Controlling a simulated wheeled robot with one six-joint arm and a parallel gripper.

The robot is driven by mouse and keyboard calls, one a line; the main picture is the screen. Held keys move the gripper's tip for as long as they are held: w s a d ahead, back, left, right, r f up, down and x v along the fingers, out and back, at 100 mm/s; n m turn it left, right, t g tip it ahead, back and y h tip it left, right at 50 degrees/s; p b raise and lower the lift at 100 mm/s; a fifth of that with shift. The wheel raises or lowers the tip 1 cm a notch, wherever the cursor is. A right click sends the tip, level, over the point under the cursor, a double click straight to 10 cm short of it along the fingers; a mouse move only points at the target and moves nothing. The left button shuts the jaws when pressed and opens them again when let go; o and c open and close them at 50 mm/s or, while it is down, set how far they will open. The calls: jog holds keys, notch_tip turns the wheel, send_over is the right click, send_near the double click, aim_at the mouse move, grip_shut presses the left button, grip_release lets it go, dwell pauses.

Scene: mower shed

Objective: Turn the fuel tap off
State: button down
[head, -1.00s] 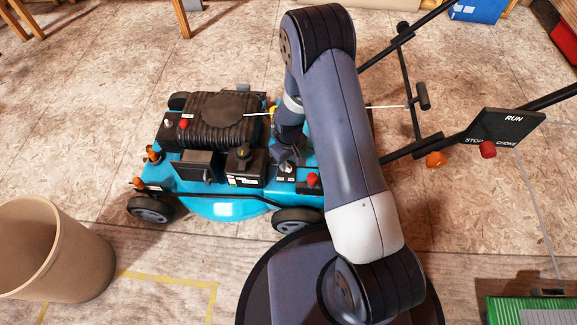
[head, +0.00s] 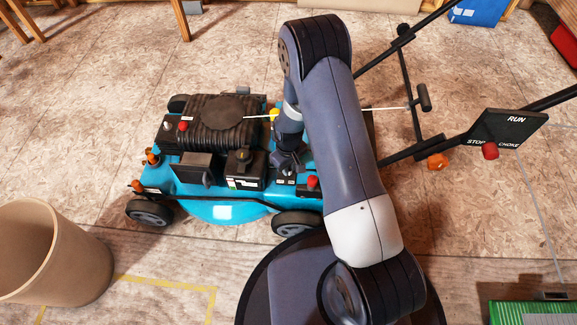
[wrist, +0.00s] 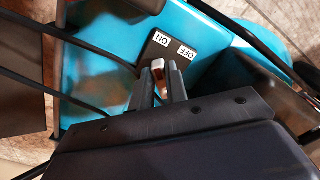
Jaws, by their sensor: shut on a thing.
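The fuel tap's copper-coloured lever (wrist: 158,66) shows in the wrist view between the two fingers of my gripper (wrist: 161,78). The gripper is shut on it. A dark plate with a white ON label (wrist: 165,40) and a white OFF label (wrist: 186,52) lies just beyond the fingertips. The fingers hide part of the lever, and I cannot tell which label it points to. In the head view my gripper (head: 285,161) is low over the near right part of the blue mower (head: 222,211), and the lever cannot be made out.
A red knob (head: 312,181) is close right of the gripper. The black engine (head: 210,122) and a dark box with a cap (head: 243,170) are to its left. Dark handlebars (head: 412,150) and a RUN/STOP/CHOKE panel (head: 505,127) are right. A beige bin (head: 52,250) stands front left.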

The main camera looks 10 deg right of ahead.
jog(key=shift+m, duration=0.3)
jog(key=m, duration=0.3)
jog(key=shift+s+a+m, duration=0.1)
jog(key=shift+a+m, duration=0.1)
jog(key=shift+m, duration=0.1)
jog(key=m, duration=0.4)
jog(key=shift+a+m, duration=0.2)
jog(key=shift+m, duration=0.1)
jog(key=m, duration=0.4)
jog(key=shift+a+b, duration=0.15)
jog(key=shift+b, duration=0.2)
jog(key=m, duration=0.5)
jog(key=shift+w+a, duration=0.15)
jog(key=shift+w, duration=0.1)
jog(key=c, duration=1.4)
grip_release()
